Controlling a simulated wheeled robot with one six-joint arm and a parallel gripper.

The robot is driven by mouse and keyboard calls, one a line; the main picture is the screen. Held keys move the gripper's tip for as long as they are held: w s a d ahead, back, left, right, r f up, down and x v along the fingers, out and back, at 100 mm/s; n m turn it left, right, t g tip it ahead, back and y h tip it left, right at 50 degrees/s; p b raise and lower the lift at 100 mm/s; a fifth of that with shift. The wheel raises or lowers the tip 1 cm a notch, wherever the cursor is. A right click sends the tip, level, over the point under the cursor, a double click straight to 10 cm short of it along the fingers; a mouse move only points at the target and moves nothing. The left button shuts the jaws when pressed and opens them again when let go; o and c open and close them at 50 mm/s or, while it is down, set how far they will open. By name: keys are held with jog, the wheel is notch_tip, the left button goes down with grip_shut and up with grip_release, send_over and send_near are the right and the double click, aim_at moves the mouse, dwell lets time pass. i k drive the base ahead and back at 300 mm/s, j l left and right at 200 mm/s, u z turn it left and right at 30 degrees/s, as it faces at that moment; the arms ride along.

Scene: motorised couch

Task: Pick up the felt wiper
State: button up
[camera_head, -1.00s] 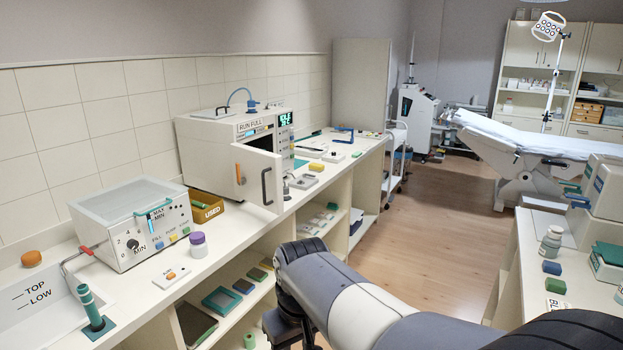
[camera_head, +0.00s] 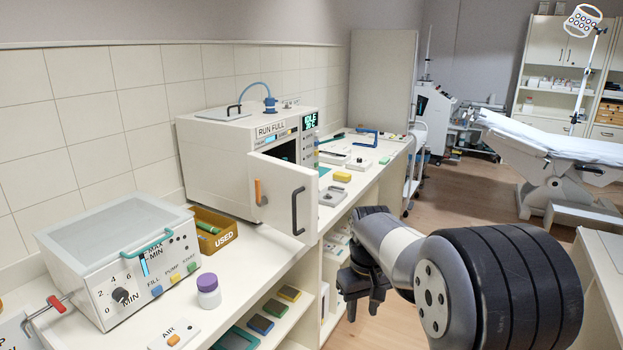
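I cannot single out the felt wiper for certain. Small blocks that could be it include a yellow block (camera_head: 342,177) and a green block (camera_head: 384,160) on the counter (camera_head: 238,273) beyond the white cabinet. My gripper (camera_head: 364,305) is dark and hangs in front of the counter's open shelves, below the counter top and away from those blocks. Nothing is seen held in it, but its fingertips are too dark and small to tell how far apart they are.
The white cabinet (camera_head: 225,155) has its door (camera_head: 285,198) swung open over the counter. A control box (camera_head: 118,255), a purple-lidded jar (camera_head: 208,291) and a USED bin (camera_head: 212,235) stand nearer. Floor is clear toward the couch (camera_head: 530,140).

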aim_at(344, 177)
jog(key=i+l+z, duration=0.1)
jog(key=i+z, duration=0.6)
jog(key=i+j+z, duration=0.15)
jog(key=i+z, duration=0.2)
jog(key=i, duration=0.15)
jog(key=i+l+u, duration=0.1)
jog(key=i+u, duration=0.2)
jog(key=i, duration=0.25)
jog(key=i+l+u, duration=0.3)
jog(key=i, duration=0.25)
jog(key=i+l+u, duration=0.25)
jog(key=i, duration=0.25)
jog(key=i+l+u, duration=0.1)
jog(key=i+u, duration=0.25)
jog(key=u, duration=0.15)
jog(key=i+l+u, duration=0.25)
jog(key=u, duration=0.2)
jog(key=i+l+u, duration=0.5)
jog(key=k+j, duration=0.1)
